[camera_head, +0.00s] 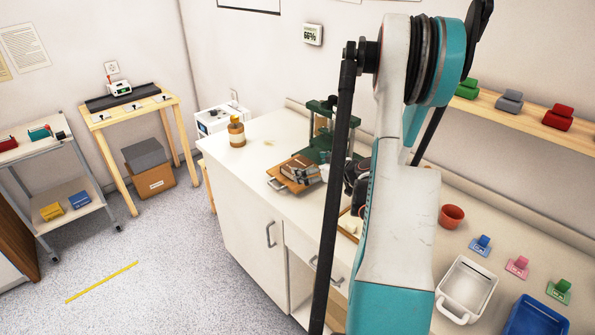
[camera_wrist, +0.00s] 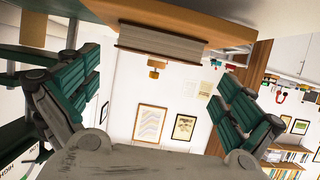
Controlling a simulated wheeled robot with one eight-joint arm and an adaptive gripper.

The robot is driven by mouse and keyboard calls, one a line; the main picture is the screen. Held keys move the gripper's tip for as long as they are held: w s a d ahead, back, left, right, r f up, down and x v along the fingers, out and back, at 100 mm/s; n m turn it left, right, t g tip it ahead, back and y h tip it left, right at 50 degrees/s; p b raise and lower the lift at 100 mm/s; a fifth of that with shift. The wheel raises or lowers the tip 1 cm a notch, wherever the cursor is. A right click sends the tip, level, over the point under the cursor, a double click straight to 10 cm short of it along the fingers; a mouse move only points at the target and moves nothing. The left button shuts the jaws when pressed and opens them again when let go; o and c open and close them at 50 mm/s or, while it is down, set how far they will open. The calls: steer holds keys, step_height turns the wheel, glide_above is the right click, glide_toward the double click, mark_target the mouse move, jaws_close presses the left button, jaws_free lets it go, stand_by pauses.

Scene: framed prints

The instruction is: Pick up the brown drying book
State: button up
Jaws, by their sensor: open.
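In the wrist view, which looks upside down, a book with pale page edges and a brown cover (camera_wrist: 162,43) sits at top centre against an orange-brown board (camera_wrist: 215,30). It appears to be the same book. My gripper (camera_wrist: 160,95) is open, its green-padded fingers wide apart on either side, with nothing held. The book appears ahead of the fingers, apart from them. In the head view my gripper (camera_head: 355,180) is mostly hidden behind my arm.
A green press (camera_head: 322,118) stands behind the board. A terracotta pot (camera_head: 451,216), a white tub (camera_head: 467,288) and a blue tray (camera_head: 537,318) are to the right. Counter between bottle and board is clear.

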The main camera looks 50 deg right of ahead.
mark_target(299, 165)
steer(key=b+x, duration=0.2)
steer(key=x, duration=0.3)
steer(key=shift+w+d+f, duration=0.2)
steer(key=shift+f, duration=0.15)
steer(key=c, duration=1.1)
